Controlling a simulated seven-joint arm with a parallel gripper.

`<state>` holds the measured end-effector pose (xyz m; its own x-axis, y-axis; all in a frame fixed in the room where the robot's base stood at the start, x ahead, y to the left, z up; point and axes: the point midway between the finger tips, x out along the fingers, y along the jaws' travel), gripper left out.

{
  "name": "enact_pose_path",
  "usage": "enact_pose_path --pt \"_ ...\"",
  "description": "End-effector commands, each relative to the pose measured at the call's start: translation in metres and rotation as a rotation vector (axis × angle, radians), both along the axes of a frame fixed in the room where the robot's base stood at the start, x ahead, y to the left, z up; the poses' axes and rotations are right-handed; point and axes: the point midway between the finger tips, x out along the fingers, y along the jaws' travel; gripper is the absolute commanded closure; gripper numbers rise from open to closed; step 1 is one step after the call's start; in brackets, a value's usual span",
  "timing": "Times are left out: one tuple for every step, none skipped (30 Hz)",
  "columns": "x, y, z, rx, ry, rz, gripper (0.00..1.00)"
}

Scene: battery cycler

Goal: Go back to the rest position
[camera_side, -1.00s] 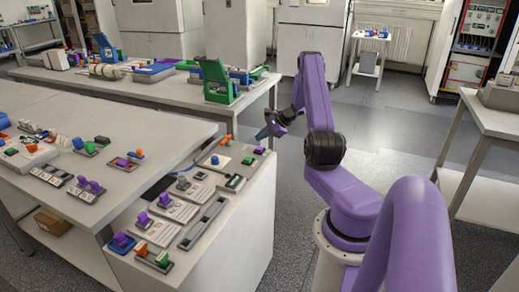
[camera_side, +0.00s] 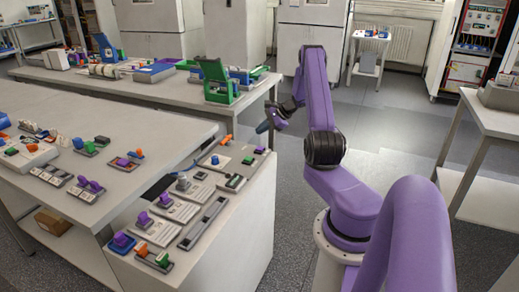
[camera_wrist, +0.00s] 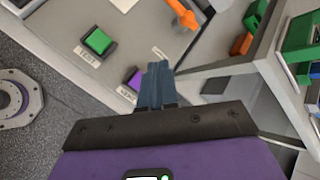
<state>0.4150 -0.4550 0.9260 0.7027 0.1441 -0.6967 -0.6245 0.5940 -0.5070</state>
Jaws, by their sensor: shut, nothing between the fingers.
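My gripper (camera_wrist: 155,84) shows in the wrist view with its blue-grey fingers shut together and nothing between them. In the side view my gripper (camera_side: 262,128) hangs beside the far right corner of the near bench, raised in the air. In the wrist view a green button (camera_wrist: 98,41) and a purple button (camera_wrist: 135,80) lie on the bench surface past the fingers. The fingers appear apart from them.
The near cabinet (camera_side: 225,240) carries several small modules with coloured knobs. An orange lever (camera_wrist: 182,14) shows in the wrist view. A green stand (camera_side: 217,82) is on the bench behind. Open floor (camera_side: 385,125) lies right of my arm.

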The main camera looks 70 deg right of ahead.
Motion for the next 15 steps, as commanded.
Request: enact_pose_path --pt "0.000 0.000 0.000 0.000 0.000 0.002 1.00" --pt "0.002 0.002 0.001 -0.001 0.000 0.006 1.00" --pt "0.004 0.005 0.002 -0.004 0.002 0.019 1.00" --pt "0.008 0.009 0.004 -0.007 0.004 0.035 1.00" --pt "0.012 0.015 0.006 -0.011 0.006 0.058 1.00" --pt "0.020 0.026 0.009 -0.018 0.011 0.097 1.00" --pt "0.026 0.037 0.013 -0.026 0.015 0.134 1.00" --pt "0.034 0.049 0.017 -0.034 0.020 0.176 1.00" --pt "0.043 0.067 0.022 -0.046 0.027 0.239 1.00" --pt "0.050 0.082 0.027 -0.058 0.033 0.293 1.00" --pt "0.057 0.098 0.031 -0.069 0.039 0.346 1.00" --pt "0.064 0.120 0.037 -0.085 0.046 0.419 1.00" --pt "0.069 0.136 0.041 -0.098 0.052 0.473 1.00" --pt "0.072 0.152 0.046 -0.111 0.057 0.526 1.00" --pt "0.076 0.174 0.051 -0.127 0.063 0.598 1.00"
